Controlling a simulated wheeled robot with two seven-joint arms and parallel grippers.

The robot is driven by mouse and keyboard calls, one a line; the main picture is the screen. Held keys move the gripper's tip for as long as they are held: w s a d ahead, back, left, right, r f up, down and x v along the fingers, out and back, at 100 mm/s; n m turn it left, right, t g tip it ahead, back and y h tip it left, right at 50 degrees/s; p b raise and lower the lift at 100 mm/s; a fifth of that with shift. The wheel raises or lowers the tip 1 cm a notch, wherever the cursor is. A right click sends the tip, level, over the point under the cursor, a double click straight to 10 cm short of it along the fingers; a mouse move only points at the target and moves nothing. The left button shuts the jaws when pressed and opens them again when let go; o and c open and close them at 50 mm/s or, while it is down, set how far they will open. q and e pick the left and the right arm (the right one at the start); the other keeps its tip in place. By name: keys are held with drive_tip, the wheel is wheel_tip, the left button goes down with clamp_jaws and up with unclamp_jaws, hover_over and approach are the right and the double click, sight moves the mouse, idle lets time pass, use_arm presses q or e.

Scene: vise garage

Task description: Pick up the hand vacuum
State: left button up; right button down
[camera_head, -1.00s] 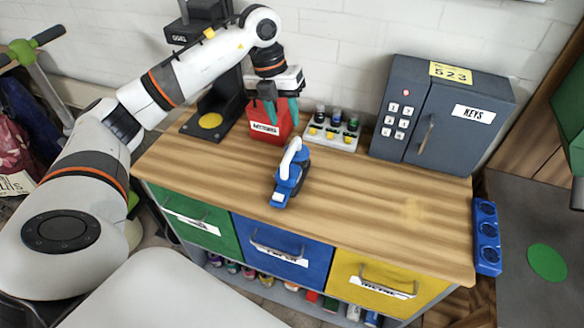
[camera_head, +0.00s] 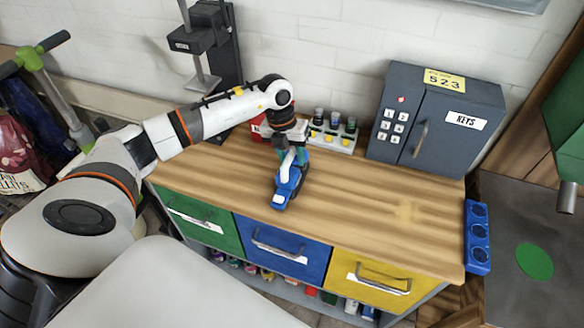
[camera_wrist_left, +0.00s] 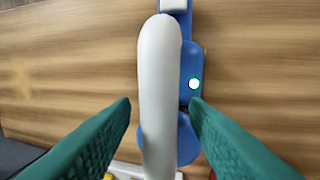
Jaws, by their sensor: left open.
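The hand vacuum (camera_head: 287,188) is blue with a white handle and lies on the wooden bench top (camera_head: 400,208). In the left wrist view its white handle (camera_wrist_left: 158,85) runs lengthwise between my two green fingertips. My left gripper (camera_head: 292,158) is at the vacuum's rear end, over the handle. In the left wrist view the left gripper (camera_wrist_left: 160,105) is open, with a finger on each side of the handle and gaps on both sides. The fingers partly hide the vacuum's rear in the head view. My right gripper is not in view.
A red box (camera_head: 259,128) stands behind the left wrist, mostly hidden. A white rack of small bottles (camera_head: 333,133) is behind the vacuum. A grey key cabinet (camera_head: 433,117) stands at the back right. The bench's right front is clear.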

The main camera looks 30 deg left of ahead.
use_arm(q)
clamp_jaws()
idle(1.4)
drive_tip(key=shift+w+r, duration=0.15)
